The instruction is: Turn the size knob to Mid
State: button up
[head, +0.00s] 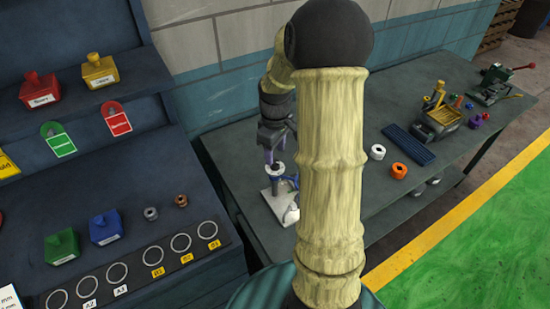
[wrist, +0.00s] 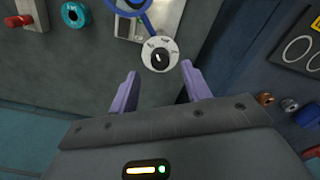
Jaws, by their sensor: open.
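The size knob (wrist: 160,58) is a small black knob on a round white dial in the upper middle of the wrist view. The dial has small labels around its upper edge, too blurred to read for certain, so I cannot tell the setting. My gripper (wrist: 158,76) is open, its two purple fingers apart below the dial, one to each side, with nothing between them. In the head view my gripper (head: 270,152) points down above a white plate (head: 274,206) on the bench; my arm hides part of this area.
A blue ring-shaped part (wrist: 130,5) lies just above the dial, near the fingers. A red knob (wrist: 18,21) and a teal ring (wrist: 75,14) are at upper left. A dark cabinet (head: 150,215) with blocks and rings stands close on the left of the bench (head: 228,165).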

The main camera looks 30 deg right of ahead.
aim_at(275, 162)
notch_tip(275, 162, down, 4)
jog(key=shift+f, duration=0.1)
jog(key=c, duration=1)
